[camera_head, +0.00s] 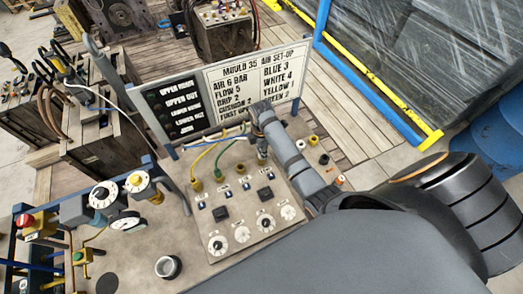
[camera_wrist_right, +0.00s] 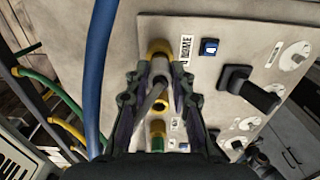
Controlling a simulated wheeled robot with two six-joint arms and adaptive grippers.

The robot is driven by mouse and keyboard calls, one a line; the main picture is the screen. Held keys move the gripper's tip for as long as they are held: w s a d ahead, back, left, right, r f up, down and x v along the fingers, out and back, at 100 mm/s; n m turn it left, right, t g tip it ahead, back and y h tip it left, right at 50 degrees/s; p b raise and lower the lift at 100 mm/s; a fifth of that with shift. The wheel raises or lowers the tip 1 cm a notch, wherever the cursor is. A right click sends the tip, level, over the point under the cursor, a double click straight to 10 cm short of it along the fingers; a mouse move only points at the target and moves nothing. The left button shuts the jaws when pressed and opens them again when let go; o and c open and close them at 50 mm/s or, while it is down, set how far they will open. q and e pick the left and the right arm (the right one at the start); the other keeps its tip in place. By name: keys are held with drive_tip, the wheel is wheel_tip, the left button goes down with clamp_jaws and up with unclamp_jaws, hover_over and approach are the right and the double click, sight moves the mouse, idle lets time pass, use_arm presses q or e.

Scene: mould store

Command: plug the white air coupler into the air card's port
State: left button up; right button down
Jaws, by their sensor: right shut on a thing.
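My right gripper (camera_head: 262,150) reaches over the sloped panel (camera_head: 250,215), just below the air card (camera_head: 258,80). The card lists blue 3, white 4, yellow 1 and green 2. In the wrist view my right gripper (camera_wrist_right: 160,88) is shut on a pale grey-white coupler (camera_wrist_right: 160,68) at a yellow brass collar (camera_wrist_right: 157,47). Whether it is seated in a port cannot be told. An open brass port (camera_wrist_right: 161,103) and a green coupler (camera_wrist_right: 157,143) show below it. My left gripper is not in view.
A yellow hose (camera_head: 202,157) and a green hose (camera_head: 229,152) run to the panel's ports. A blue hose (camera_wrist_right: 98,75) passes close on the left in the wrist view. Black levers (camera_wrist_right: 250,88) and dials stand beside the ports. A cup (camera_head: 168,267) stands on the bench.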

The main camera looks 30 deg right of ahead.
drive_tip(key=shift+f, duration=0.5)
idle(0.8)
drive_tip(key=c, duration=1.1)
unclamp_jaws()
drive_tip(key=o, duration=0.4)
drive_tip(key=shift+r, duration=3.8)
